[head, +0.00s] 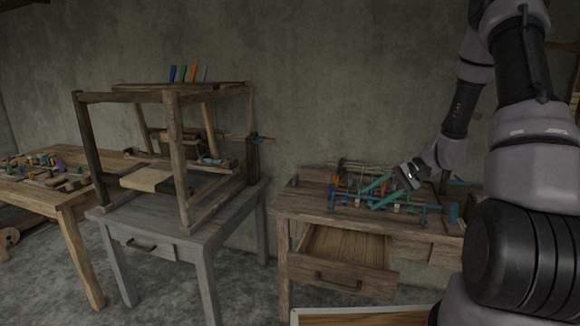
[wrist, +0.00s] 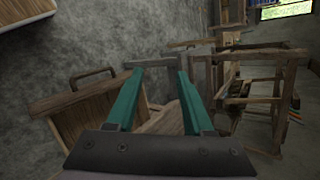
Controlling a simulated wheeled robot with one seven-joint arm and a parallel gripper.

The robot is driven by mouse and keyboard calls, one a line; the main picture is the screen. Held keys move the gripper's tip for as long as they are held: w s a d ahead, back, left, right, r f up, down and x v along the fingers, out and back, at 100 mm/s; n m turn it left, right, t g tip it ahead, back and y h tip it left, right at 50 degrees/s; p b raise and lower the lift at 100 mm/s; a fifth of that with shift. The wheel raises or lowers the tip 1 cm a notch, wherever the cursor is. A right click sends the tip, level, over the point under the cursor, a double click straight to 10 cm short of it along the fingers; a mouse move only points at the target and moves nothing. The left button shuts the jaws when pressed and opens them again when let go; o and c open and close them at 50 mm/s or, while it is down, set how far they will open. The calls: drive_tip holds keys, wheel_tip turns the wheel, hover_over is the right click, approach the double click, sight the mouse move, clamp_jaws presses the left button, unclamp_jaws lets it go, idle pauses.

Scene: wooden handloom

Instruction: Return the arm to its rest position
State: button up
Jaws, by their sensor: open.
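My gripper (head: 368,194) has two teal fingers and is over the right-hand wooden workbench (head: 300,206) in the head view. In the wrist view my gripper (wrist: 159,68) shows its fingers spread apart, with nothing clearly held between them. My arm reaches in from the right side of the head view, bent downward toward the bench. The wooden handloom (head: 172,130) stands on a grey table, well to the left of my gripper. It also shows at the right of the wrist view (wrist: 276,54).
Small coloured tools and parts (head: 336,186) crowd the bench top around my gripper. The bench's drawer (head: 345,262) is pulled open and looks empty. The grey table (head: 190,246) and a parts-covered table (head: 62,196) stand to the left. Bare wall rises behind the bench.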

drive_tip(key=s+r+t+h, duration=0.3)
drive_tip(key=s+r, duration=0.7)
drive_tip(key=r, duration=0.4)
drive_tip(key=s+r+n+t+h, duration=0.1)
drive_tip(key=s+r+t+h, duration=0.2)
drive_tip(key=r, duration=1.1)
drive_tip(key=s+h, duration=0.3)
drive_tip(key=s, duration=0.3)
drive_tip(key=shift+s+d+t, duration=0.3)
drive_tip(key=shift+s+t, duration=0.05)
drive_tip(key=shift+t, duration=0.05)
